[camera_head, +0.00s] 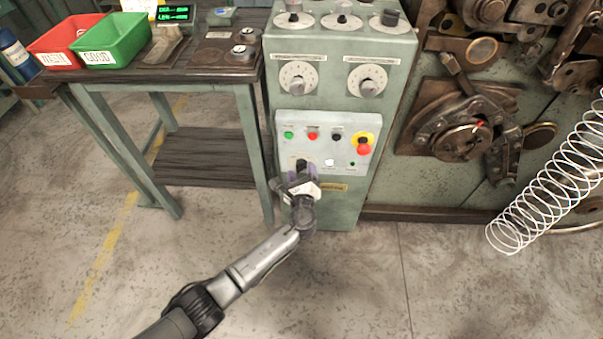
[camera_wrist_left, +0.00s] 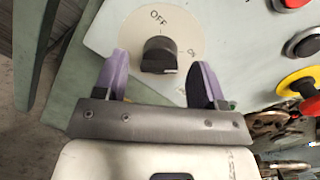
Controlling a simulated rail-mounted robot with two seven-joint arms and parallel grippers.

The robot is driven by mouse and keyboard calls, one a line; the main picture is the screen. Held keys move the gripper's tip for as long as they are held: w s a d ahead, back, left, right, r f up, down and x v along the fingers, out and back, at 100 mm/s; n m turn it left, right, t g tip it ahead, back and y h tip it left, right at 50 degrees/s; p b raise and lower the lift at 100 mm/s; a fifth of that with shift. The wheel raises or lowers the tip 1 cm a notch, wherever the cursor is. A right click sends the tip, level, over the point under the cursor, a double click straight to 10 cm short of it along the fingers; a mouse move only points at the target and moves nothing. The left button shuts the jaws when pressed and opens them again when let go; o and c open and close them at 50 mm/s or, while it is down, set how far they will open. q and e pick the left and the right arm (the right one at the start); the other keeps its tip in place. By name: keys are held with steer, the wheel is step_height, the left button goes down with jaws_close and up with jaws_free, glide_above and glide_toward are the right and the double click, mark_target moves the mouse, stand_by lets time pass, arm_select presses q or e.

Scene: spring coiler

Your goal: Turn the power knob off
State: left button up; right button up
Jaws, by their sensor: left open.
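The power knob (camera_wrist_left: 158,55) is black and sits on a pale round plate (camera_wrist_left: 137,25) marked OFF and ON. A small white mark shows on the knob's lower edge in the wrist view; I cannot tell for sure which label it points to. My left gripper (camera_wrist_left: 160,80) is open, with one purple finger on each side of the knob and gaps between the fingers and it. In the head view the left gripper (camera_head: 302,176) is at the lower part of the control panel (camera_head: 318,145), largely covering the knob. My right gripper is not in view.
Above the gripper the panel carries green (camera_head: 289,135), red (camera_head: 312,136) and black (camera_head: 336,137) buttons and a red emergency stop (camera_head: 363,146) on yellow. A side table (camera_head: 215,70) with bins stands left. A large spring (camera_head: 540,200) hangs right. The floor in front is clear.

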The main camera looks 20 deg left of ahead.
arm_select(q)
steer(key=shift+x, duration=0.75)
steer(key=c, duration=0.9)
